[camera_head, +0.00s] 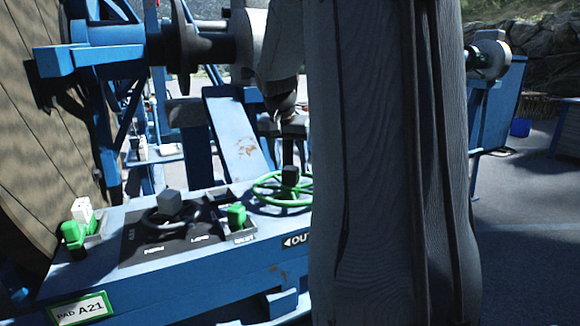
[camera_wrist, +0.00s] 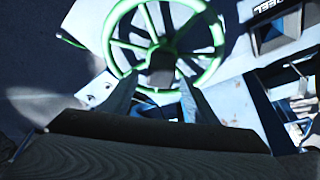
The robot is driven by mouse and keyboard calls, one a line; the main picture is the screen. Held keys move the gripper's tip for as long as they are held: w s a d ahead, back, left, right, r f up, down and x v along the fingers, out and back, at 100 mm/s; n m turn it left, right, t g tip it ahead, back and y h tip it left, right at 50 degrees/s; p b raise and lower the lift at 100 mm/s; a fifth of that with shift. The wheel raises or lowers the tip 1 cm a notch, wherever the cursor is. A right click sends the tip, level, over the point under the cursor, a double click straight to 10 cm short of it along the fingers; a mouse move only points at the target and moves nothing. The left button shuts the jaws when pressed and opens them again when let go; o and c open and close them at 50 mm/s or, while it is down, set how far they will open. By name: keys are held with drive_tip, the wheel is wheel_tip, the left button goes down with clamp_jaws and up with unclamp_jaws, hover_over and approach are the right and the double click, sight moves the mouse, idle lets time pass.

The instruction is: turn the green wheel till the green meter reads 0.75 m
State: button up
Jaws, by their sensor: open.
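The green wheel (camera_head: 267,190) is a thin spoked ring on the blue panel, with a dark knob (camera_head: 291,175) standing on it. In the wrist view the green wheel (camera_wrist: 219,52) fills the upper middle, with a dark block (camera_wrist: 161,66) at its centre. My gripper (camera_head: 295,150) is above the wheel's knob in the head view, partly hidden by my arm. In the wrist view my gripper (camera_wrist: 160,98) has its two fingers spread apart at the wheel's lower rim, with nothing between them that I can see held. No green meter reading is legible.
A large wooden reel (camera_head: 38,130) stands at left.

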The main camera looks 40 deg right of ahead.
drive_tip(key=shift+x, duration=1.3)
clamp_jaws()
